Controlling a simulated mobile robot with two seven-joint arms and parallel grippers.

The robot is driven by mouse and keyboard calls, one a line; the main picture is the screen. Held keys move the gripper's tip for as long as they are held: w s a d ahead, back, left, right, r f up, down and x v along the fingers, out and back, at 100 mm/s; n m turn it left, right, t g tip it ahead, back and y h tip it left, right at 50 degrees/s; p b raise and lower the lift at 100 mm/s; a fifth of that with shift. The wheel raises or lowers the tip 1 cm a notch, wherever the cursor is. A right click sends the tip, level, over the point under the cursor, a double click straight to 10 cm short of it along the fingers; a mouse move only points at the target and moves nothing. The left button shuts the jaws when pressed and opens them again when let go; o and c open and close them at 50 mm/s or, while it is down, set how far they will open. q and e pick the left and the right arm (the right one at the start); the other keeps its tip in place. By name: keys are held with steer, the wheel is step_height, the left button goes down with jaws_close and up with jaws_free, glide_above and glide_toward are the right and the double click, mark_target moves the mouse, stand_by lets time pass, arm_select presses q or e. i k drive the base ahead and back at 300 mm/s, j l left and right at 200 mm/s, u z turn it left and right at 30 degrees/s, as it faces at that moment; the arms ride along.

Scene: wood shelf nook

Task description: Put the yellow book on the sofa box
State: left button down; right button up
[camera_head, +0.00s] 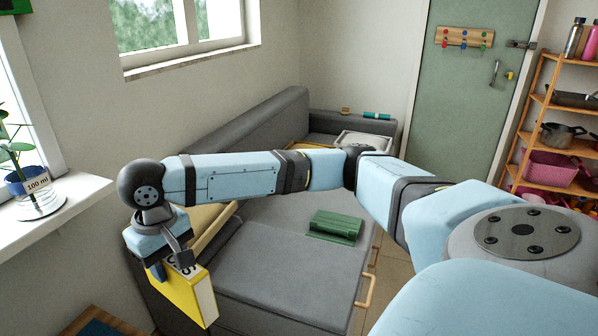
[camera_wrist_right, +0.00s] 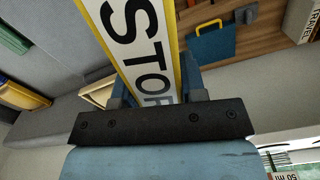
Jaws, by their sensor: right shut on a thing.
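The yellow book (camera_head: 187,297) has a white spine with black letters and hangs from my right gripper (camera_head: 172,258) at the lower left of the head view. In the right wrist view the book (camera_wrist_right: 142,40) sits between the fingers of my right gripper (camera_wrist_right: 158,95), its lettered spine facing the camera. The right gripper is shut on the book. The grey sofa (camera_head: 283,272), with a box-like base and wooden handles, is beside the book to its right. I cannot tell whether the book touches it. My left gripper is not in view.
A wooden surface (camera_head: 98,325) shows at the bottom left. The front sofa top is clear. A shelf rack (camera_head: 545,108) stands at the right.

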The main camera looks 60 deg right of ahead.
mark_target(313, 273)
steer(key=l+z, duration=0.2)
steer(key=l, duration=1.5)
